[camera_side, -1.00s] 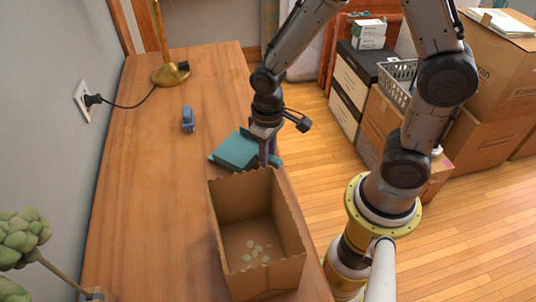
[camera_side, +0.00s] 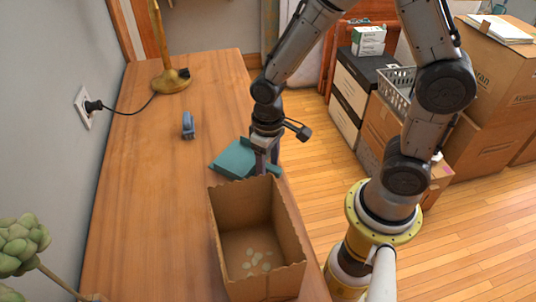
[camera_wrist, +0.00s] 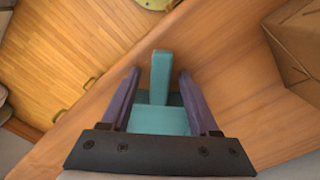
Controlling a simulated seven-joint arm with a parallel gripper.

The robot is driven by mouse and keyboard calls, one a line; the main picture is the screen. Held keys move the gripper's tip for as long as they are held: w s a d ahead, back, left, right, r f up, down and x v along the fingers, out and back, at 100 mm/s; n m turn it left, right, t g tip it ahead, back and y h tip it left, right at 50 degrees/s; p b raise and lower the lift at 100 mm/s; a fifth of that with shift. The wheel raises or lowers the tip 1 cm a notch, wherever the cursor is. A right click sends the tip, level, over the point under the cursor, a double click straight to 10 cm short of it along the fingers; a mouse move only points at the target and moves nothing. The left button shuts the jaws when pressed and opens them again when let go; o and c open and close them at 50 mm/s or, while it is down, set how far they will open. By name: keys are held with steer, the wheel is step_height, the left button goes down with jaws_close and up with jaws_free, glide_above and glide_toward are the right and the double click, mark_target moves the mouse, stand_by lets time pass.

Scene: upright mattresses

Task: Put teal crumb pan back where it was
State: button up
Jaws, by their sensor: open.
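The teal crumb pan (camera_side: 234,160) lies on the wooden table behind the cardboard box, near the table's right edge. My gripper (camera_side: 268,162) is at the pan's right end and partly hides it in the side view. In the wrist view the pan's handle (camera_wrist: 160,75) sticks up between the two purple fingers of my gripper (camera_wrist: 160,85). The fingers are apart, with a gap on each side of the handle. The pan's body shows below the handle, partly hidden by the gripper's dark mount.
An open cardboard box (camera_side: 255,235) with several pale crumbs stands in front of the pan. A small blue object (camera_side: 188,125) sits farther back. A brass lamp (camera_side: 171,80) stands at the far end.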

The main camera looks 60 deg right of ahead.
step_height(320, 180, up, 18)
steer(key=s+d+t, duration=0.1)
steer(key=t, duration=0.1)
steer(key=s+d+r+t, duration=0.1)
steer(key=s+d+t, duration=0.2)
steer(key=s, duration=0.7)
steer(key=shift+s+r+t, duration=0.3)
stand_by(0.5)
